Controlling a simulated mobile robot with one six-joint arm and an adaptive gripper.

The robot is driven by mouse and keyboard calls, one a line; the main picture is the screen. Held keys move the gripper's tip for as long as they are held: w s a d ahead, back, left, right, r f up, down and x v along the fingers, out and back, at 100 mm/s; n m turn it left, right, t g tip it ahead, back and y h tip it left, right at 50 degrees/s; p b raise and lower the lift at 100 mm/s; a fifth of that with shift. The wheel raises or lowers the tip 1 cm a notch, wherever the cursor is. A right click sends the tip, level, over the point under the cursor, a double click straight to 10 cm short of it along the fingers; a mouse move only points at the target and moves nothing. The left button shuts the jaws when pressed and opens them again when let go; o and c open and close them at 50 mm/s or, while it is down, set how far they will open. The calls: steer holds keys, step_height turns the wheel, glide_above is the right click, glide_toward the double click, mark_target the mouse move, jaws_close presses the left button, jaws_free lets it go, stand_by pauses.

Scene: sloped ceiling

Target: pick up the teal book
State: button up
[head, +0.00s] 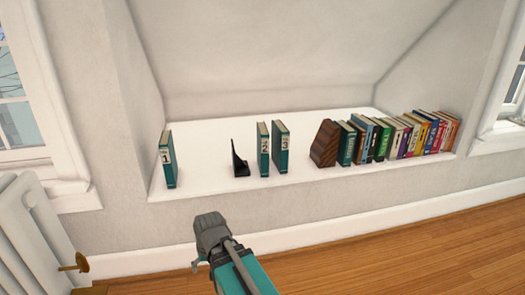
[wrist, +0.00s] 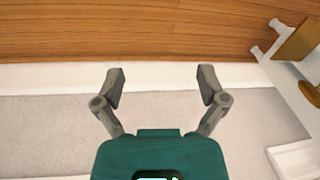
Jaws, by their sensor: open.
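Several teal books stand upright on the white alcove ledge in the head view. One teal book (head: 168,160) with a "1" on its spine stands alone at the left end. Two more, a teal book (head: 264,150) and another teal book (head: 281,148), stand side by side near the middle. A further teal book (head: 346,145) stands in the row at the right. My gripper (head: 208,235) is below and in front of the ledge, apart from all the books. The wrist view shows its two fingers (wrist: 161,84) spread with nothing between them; no book shows there.
A black bookend (head: 239,160) stands left of the middle pair. A brown wooden bookend (head: 325,143) stands against the row of mixed books (head: 405,137). The ledge (head: 205,160) is bare between the left book and the black bookend. A white radiator (head: 30,235) is at lower left.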

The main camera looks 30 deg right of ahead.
steer(key=w+d+r+m+t+y, duration=0.1)
steer(key=w+d+r+m+t, duration=0.45)
steer(key=w+m, duration=0.35)
steer(key=w+d+r+m+t+y, duration=0.2)
steer(key=w+d+r+m+t, duration=0.2)
steer(key=w+r+m+t, duration=0.35)
steer(key=m+t+h, duration=0.2)
steer(key=m+h, duration=0.9)
steer(key=m, duration=1.2)
glide_toward(264, 151)
steer(key=shift+w+d+f+n, duration=0.1)
steer(key=shift+w+n, duration=0.15)
steer(key=shift+w, duration=0.05)
steer(key=shift+x, duration=4.35)
